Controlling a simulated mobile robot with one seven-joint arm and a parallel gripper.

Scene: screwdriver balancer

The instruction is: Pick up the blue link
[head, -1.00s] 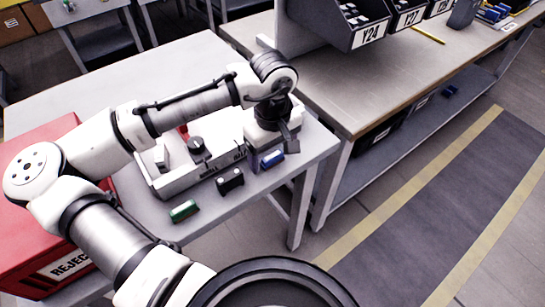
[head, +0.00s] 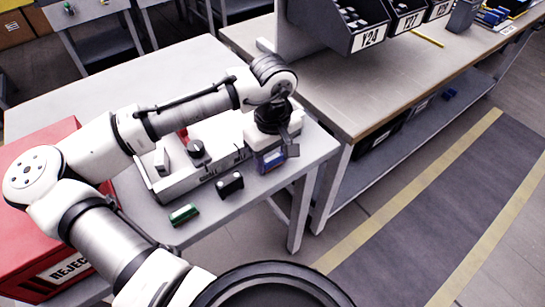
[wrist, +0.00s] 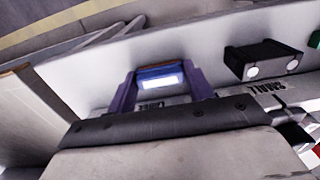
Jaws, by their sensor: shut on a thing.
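The blue link (head: 273,161) is at the right front of the grey table, beside the end of the labelled tray. My gripper (head: 277,155) points down over it, with a finger on each side. In the wrist view the link (wrist: 163,77) shows as a blue piece with a bright white patch, between the two fingertips of my gripper (wrist: 163,90). The gripper is shut on the link. My gripper partly hides the link, and I cannot tell whether it is clear of the table.
A black block (head: 231,184) and a green block (head: 184,215) lie left of the link on the table. The labelled grey tray (head: 180,185) stands behind them. A red reject bin (head: 40,200) is at the left, and a workbench (head: 345,95) at the right.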

